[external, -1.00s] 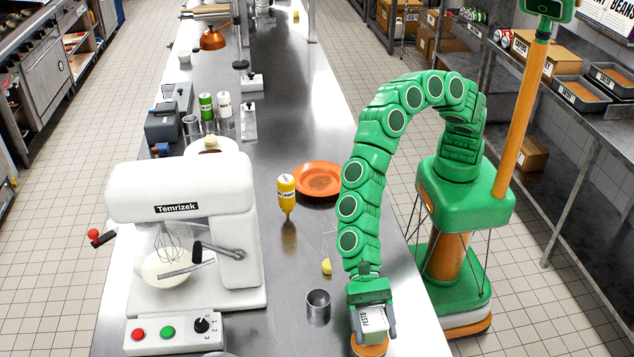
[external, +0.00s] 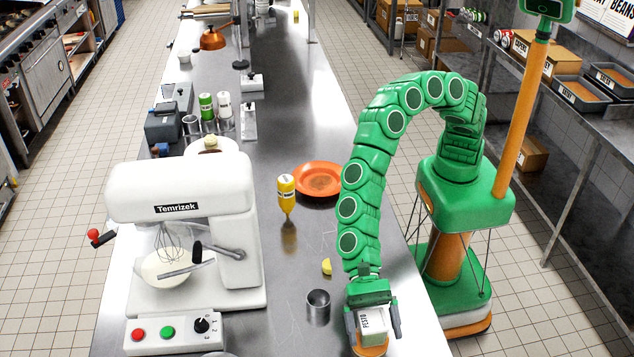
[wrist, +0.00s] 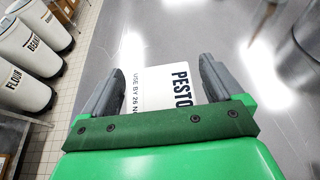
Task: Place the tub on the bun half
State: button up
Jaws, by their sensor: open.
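The white tub labelled PESTO (external: 374,325) stands on the orange-brown bun half (external: 371,351) near the counter's right edge, at the bottom of the external view. The tub looks upright. My gripper (external: 374,338) is open around it, one finger on each side. In the wrist view, the tub (wrist: 160,88) lies between the spread fingers of my gripper (wrist: 165,64), with a gap beside each finger. The bun half is hidden in the wrist view and partly hidden by the tub in the external view.
A metal cup (external: 318,306) stands left of the tub, with a small yellow piece (external: 326,267) behind it. A yellow bottle (external: 286,195) and an orange plate (external: 318,179) are farther back. A white mixer (external: 180,190) fills the left of the counter.

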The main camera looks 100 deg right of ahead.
jog(key=v, duration=1.2)
